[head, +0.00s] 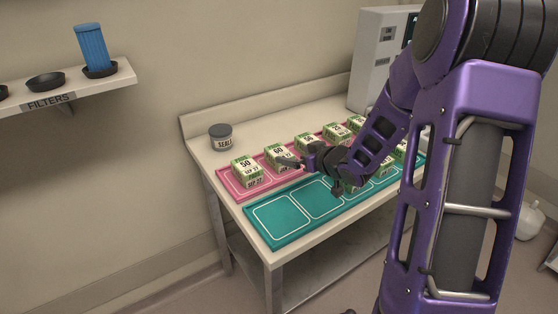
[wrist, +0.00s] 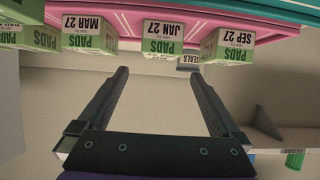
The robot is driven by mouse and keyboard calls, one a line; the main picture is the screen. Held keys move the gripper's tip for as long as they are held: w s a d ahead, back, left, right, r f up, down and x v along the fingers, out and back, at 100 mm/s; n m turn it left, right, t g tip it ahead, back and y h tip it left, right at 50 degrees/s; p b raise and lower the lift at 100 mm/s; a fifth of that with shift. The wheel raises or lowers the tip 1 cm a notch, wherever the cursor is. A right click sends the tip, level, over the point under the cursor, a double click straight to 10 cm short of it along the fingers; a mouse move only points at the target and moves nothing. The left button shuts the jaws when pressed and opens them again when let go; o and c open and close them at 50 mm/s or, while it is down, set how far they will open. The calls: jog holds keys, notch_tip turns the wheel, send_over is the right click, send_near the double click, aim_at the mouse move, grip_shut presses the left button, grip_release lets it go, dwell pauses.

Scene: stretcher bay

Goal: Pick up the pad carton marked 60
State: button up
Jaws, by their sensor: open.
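The pad carton marked 60 (head: 279,157) is a green and white box standing on the pink tray (head: 228,184), second from the left in its row. In the wrist view, which looks upside down, a carton labelled PADS JAN 27 (wrist: 162,32) sits at the top centre and seems to be the same one; its 60 does not show there. My gripper (head: 309,174) is close to the carton's right and front side in the head view, partly covering its lower part. The fingers (wrist: 160,76) are open with nothing between them, and the carton lies beyond their tips.
A carton marked 50, SEP 27 (head: 247,171) stands left of it, and another carton (head: 308,143) right of it. The teal tray (head: 262,236) is in front, its left compartments empty. A white machine (head: 372,60) stands at the back.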

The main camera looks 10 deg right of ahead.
aim_at(280, 152)
jog(key=x, duration=0.9)
jog(key=shift+w+a+f+b, duration=0.15)
jog(key=shift+w+b, duration=0.1)
jog(key=shift+b, duration=0.05)
